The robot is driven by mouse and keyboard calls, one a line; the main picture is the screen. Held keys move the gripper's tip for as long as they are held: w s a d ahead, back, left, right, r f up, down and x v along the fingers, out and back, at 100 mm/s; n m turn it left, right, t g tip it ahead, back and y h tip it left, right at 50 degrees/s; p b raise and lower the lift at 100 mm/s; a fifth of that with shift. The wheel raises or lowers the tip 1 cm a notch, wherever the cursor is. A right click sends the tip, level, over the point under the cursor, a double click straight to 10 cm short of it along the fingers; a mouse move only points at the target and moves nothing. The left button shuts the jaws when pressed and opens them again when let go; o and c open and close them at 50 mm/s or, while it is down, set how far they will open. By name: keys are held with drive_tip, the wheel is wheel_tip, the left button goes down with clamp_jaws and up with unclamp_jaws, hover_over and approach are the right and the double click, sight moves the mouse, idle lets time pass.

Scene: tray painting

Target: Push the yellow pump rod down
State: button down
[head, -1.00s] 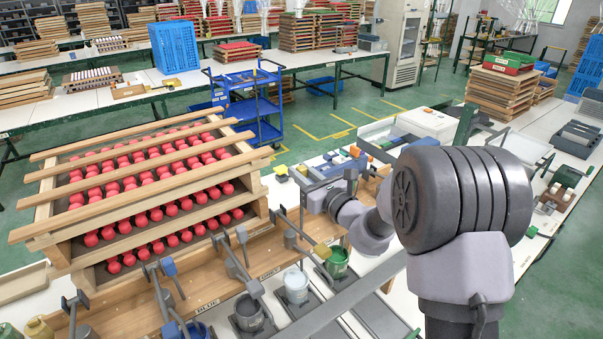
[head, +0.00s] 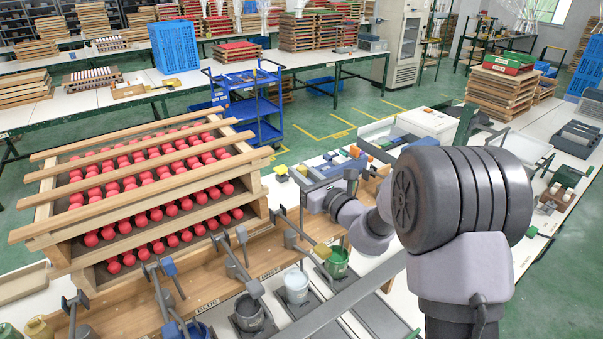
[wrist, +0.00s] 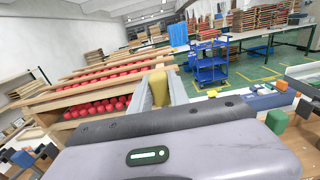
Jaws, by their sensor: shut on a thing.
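A yellow block-like piece, which I take as the yellow pump rod (wrist: 158,88), stands between the two pale grey fingers of my gripper (wrist: 159,80) in the wrist view. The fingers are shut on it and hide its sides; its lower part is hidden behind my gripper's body. In the head view my gripper is small and partly covered by my arm, over the far end of the wooden stand, so the hold is unclear there.
A wooden rack of red pieces (head: 50,225) stands left of my gripper. Grey levers and paint pots, including a white one (head: 297,285), line the stand. Small coloured blocks lie on the white table to the right. A blue cart (head: 250,100) stands beyond on the floor.

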wheel_tip(320, 180, down, 8)
drive_tip(key=b, duration=0.6)
drive_tip(key=shift+r, duration=0.2)
drive_tip(key=c, duration=1.2)
unclamp_jaws()
drive_tip(key=shift+c, duration=0.2)
